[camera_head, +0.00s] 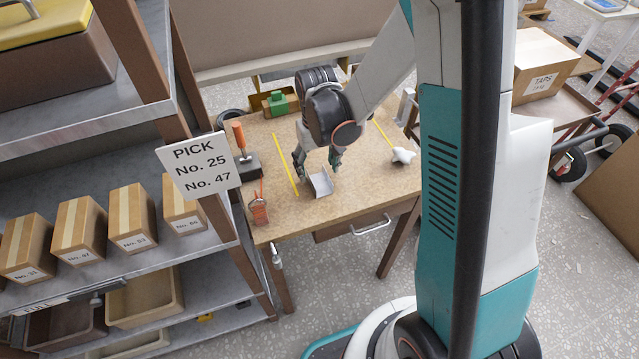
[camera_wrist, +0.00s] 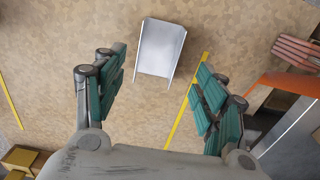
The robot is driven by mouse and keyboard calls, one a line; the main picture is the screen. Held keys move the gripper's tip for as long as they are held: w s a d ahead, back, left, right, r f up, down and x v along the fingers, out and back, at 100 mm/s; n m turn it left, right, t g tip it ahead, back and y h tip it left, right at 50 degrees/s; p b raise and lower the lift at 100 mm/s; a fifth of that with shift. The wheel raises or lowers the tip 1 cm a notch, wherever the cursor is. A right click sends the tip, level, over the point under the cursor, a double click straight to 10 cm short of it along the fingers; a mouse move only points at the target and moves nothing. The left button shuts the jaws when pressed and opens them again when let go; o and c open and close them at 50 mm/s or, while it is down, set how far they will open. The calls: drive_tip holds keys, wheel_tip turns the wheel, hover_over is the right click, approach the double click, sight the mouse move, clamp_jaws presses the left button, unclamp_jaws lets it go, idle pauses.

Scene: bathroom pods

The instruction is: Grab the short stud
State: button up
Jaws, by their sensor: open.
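The short stud, a small silver metal channel, lies on the wooden worktable (camera_head: 372,193), near its front edge. It shows in the head view (camera_head: 321,184) and at the top middle of the wrist view (camera_wrist: 161,48). My gripper (camera_head: 318,168) points down over the table, just behind the stud in the head view. In the wrist view its green-padded fingers (camera_wrist: 160,90) are spread wide with nothing between them. The stud is beyond the fingertips, roughly centred between them, and appears apart from both. The height of the fingers above the table is hard to tell.
Yellow tape lines (camera_head: 285,163) mark the tabletop. An orange-handled tool (camera_head: 239,136) and an orange-red item (camera_head: 259,208) are at left, a white knobbed piece (camera_head: 403,156) at right, a green box (camera_head: 275,103) behind. A shelf with a PICK sign (camera_head: 199,166) borders the table's left.

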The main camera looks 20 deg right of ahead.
sight(319, 184)
drive_tip(key=f, duration=0.1)
drive_tip(key=f+b, duration=0.1)
drive_tip(key=f, duration=0.1)
drive_tip(key=f+b, duration=0.1)
drive_tip(key=f, duration=0.1)
drive_tip(key=shift+s+d, duration=0.2)
drive_tip(key=shift+s, duration=0.05)
drive_tip(key=shift+r, duration=0.1)
drive_tip(key=c, duration=1.2)
